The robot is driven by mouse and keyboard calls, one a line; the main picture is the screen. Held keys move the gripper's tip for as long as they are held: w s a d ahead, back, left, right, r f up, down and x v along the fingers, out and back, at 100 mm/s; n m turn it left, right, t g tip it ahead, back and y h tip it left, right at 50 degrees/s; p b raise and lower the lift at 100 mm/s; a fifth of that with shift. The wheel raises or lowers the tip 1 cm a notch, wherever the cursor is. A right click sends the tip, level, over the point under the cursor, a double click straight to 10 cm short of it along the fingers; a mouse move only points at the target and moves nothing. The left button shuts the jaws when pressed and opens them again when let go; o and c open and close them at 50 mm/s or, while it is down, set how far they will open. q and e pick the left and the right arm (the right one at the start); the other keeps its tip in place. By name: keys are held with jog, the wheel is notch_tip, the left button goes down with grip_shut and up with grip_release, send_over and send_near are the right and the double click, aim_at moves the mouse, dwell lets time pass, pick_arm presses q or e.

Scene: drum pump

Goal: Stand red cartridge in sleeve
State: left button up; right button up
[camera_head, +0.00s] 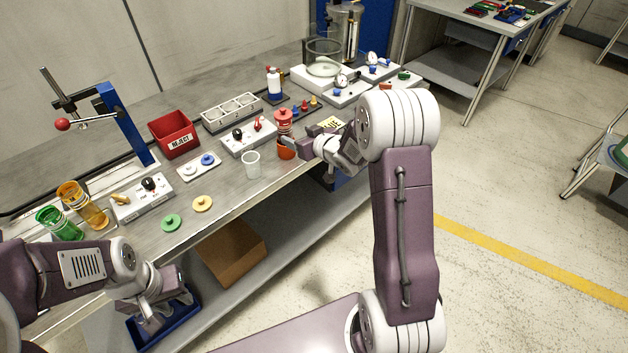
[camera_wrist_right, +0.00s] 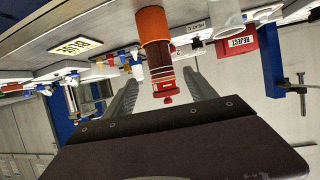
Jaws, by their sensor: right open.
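The red cartridge (camera_head: 284,118) has a red cap and a clear reddish body. It stands upright with its lower end in the orange sleeve (camera_head: 286,151) near the table's front edge. In the right wrist view, which is upside down, the cartridge (camera_wrist_right: 163,82) points down from the orange sleeve (camera_wrist_right: 152,25). My right gripper (camera_wrist_right: 163,92) is open, with a finger on each side of the cartridge's cap end; I see gaps on both sides. In the head view my right gripper (camera_head: 290,146) is beside the sleeve. My left gripper (camera_head: 150,322) hangs low at the left; its jaws are unclear.
A white cup (camera_head: 251,165) stands left of the sleeve. A white block with knobs (camera_head: 248,138) lies behind. A red reject bin (camera_head: 174,134) and a blue post (camera_head: 124,124) stand further left. A yellow label (camera_head: 331,123) lies to the right. A blue bin (camera_head: 180,322) is below my left gripper.

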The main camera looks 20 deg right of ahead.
jog(key=s+a+f+m+g+h, duration=0.1)
jog(key=s+g, duration=0.3)
jog(key=s, duration=0.6)
jog(key=s+a+f+g, duration=0.2)
jog(key=s+f+g, duration=0.2)
jog(key=s, duration=0.7)
jog(key=s+a+f+m+g+h, duration=0.1)
jog(key=s+g, duration=0.3)
jog(key=s, duration=0.6)
jog(key=shift+s+a+f+m+h, duration=0.2)
jog(key=shift+a+f+m+h, duration=0.15)
jog(key=shift+f, duration=0.4)
jog(key=shift+r+p, duration=0.6)
